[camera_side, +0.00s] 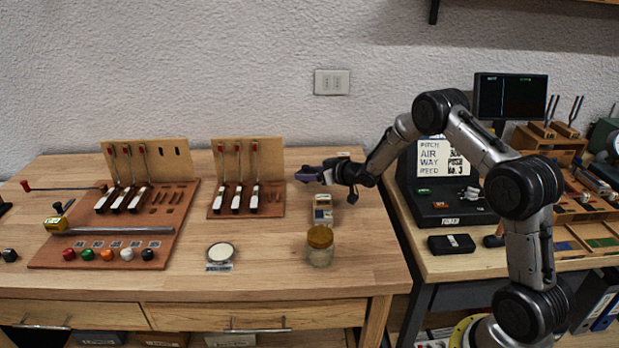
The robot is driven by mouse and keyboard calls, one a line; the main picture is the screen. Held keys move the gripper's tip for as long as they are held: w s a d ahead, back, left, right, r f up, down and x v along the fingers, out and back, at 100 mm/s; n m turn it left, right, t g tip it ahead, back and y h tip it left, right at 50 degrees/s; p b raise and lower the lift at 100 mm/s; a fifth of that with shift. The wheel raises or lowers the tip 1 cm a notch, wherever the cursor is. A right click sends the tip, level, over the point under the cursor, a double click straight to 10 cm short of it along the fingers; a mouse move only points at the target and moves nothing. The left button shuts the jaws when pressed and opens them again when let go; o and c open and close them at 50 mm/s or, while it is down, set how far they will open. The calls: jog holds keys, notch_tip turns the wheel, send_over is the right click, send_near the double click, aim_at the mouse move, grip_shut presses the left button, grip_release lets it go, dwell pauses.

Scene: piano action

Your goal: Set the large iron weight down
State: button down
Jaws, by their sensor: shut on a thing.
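My gripper (326,175) is at the end of the arm, above the right part of the left wooden bench and to the right of the small upright key board. It is shut on a small dark, purplish-grey thing, the large iron weight (306,174), which sticks out to the left. Its exact shape and the fingertips are too small to make out. The weight seems to be held clear of the bench top (270,262). A small pale device, perhaps a scale (322,210), stands below and in front of the gripper.
Key boards (247,180) with red-tipped levers stand at the back. Bare bench lies between the dish and the jar.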

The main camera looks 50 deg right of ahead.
jog(key=shift+f, duration=0.5)
jog(key=shift+f, duration=0.1)
